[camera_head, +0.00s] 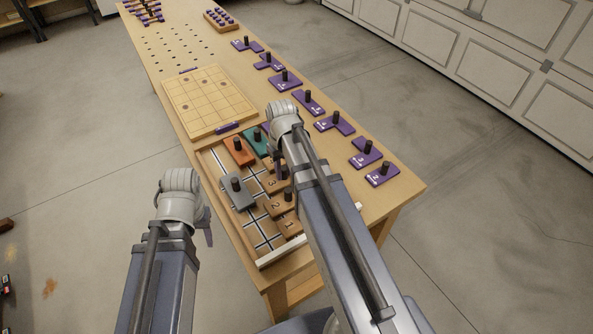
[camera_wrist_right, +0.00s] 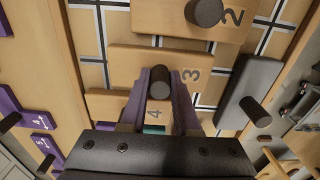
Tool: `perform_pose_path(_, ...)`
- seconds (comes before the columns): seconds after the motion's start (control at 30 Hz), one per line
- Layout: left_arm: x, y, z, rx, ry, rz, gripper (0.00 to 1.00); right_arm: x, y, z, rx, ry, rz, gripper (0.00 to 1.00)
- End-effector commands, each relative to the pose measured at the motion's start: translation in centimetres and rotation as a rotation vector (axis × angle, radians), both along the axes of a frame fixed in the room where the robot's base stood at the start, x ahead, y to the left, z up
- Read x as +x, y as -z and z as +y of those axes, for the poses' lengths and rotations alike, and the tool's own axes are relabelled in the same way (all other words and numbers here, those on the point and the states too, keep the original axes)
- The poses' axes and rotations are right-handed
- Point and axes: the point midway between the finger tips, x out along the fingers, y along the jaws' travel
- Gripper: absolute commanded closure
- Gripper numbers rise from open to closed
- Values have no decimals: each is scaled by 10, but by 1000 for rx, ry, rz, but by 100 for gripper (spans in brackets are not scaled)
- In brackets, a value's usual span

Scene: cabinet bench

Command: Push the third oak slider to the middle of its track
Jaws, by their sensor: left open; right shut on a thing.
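The third oak slider (camera_head: 271,184), marked 3, lies in the tray on the bench among other oak sliders. In the right wrist view the slider (camera_wrist_right: 125,60) is a wide oak plate with a dark round peg (camera_wrist_right: 158,73). My right gripper (camera_wrist_right: 160,88) is shut on this peg, one purple finger on each side. In the head view my right arm and gripper (camera_head: 280,168) cover part of the slider. My left gripper (camera_head: 208,225) is open and empty, left of the bench and away from the tray.
Oak sliders 2 (camera_head: 279,206) and 1 (camera_head: 291,227) lie nearer the tray's front. A grey block (camera_head: 232,200), an orange block (camera_head: 235,156) and a teal block (camera_head: 256,148) share the tray. Slider 4 (camera_wrist_right: 105,103) is beside slider 3. Purple pieces (camera_head: 333,124) line the bench's right side.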

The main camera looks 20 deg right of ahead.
Motion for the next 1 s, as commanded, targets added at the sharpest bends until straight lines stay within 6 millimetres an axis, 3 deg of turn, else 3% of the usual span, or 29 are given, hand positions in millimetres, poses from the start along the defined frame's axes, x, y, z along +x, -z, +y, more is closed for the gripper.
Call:
perform_pose_path(0.4, 0, 0, 0, 0, 0, 0, 50, -4, 0, 27, 0, -1, 0, 100)
perform_pose_path(0.77, 0, 0, 0, 0, 0, 0, 50, -4, 0, 30, 0, 0, 0, 100)
perform_pose_path(0.8, 0, 0, 0, 0, 0, 0, 50, -4, 0, 30, 0, 0, 0, 68)
perform_pose_path(1.0, 0, 0, 0, 0, 0, 0, 50, -4, 0, 30, 0, 0, 0, 45)
